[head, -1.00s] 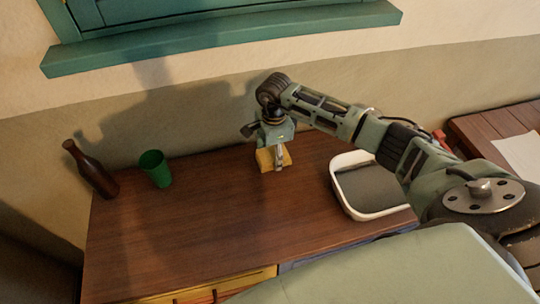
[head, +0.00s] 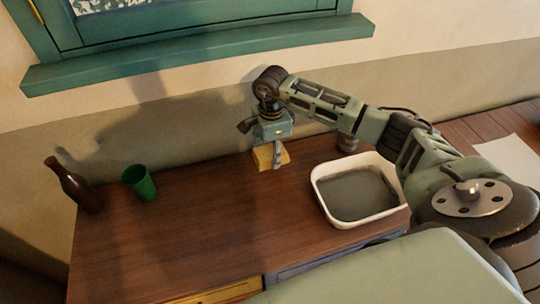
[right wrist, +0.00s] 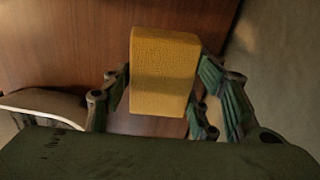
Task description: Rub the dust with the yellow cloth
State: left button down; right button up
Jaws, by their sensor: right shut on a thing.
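The yellow cloth (head: 264,158) looks like a thick block. My right gripper (head: 275,155) is shut on it, pointing down at the back edge of the brown table. In the right wrist view the cloth (right wrist: 164,75) sits between the fingers of my right gripper (right wrist: 163,95), with the tabletop behind it. I cannot tell whether the cloth touches the table. I can make out no dust on the tabletop. My left gripper is not in view.
A white tub with a grey inside (head: 318,190) stands on the table (head: 200,235) to the right. A green cup (head: 139,183) and a brown bottle (head: 75,187) stand at the left. A sheet of paper (head: 508,157) lies far right. The table's middle is clear.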

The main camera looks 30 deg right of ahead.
jog(key=shift+d+r+p, duration=0.25)
jog(key=shift+r+p, duration=0.3)
jog(key=shift+r, duration=0.7)
jog(key=shift+a+r, duration=0.1)
jog(key=shift+r, duration=0.3)
